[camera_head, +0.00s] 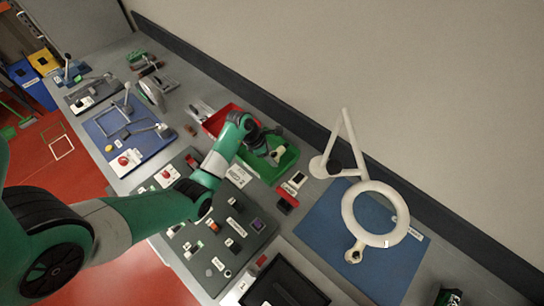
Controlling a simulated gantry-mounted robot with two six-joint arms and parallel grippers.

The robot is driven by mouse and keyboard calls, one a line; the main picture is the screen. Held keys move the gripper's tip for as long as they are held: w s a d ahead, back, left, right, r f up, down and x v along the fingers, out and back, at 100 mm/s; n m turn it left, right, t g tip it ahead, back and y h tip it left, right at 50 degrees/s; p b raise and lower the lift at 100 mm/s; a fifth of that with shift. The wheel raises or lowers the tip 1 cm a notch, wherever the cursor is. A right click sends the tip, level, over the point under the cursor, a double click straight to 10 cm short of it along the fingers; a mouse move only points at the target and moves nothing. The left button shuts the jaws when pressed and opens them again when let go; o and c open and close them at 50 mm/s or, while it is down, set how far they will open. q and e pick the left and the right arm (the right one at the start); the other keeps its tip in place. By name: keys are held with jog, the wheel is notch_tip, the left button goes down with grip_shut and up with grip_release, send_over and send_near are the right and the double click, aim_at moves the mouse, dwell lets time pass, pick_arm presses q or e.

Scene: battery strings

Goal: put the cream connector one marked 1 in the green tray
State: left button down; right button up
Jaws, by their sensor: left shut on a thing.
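The green tray (287,169) stands at the back of the bench, right of a red tray. My left arm reaches in from the left, and my left gripper (274,154) is over the green tray. It is shut on a small cream piece (279,156), which looks like the cream connector. Its mark is too small to read, and I cannot tell whether it touches the tray floor. My right gripper is not in view.
The red tray (217,120) adjoins the green tray on the left. A white ring lamp (348,218) stands over a blue mat (322,237) on the right. A grey mat (249,246) with several small parts lies in front.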

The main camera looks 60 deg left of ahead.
pick_arm(q)
jog(key=shift+c, duration=1.8)
grip_release()
jog(key=shift+f, duration=0.1)
jog(key=p+v, duration=0.4)
jog(key=v, duration=0.8)
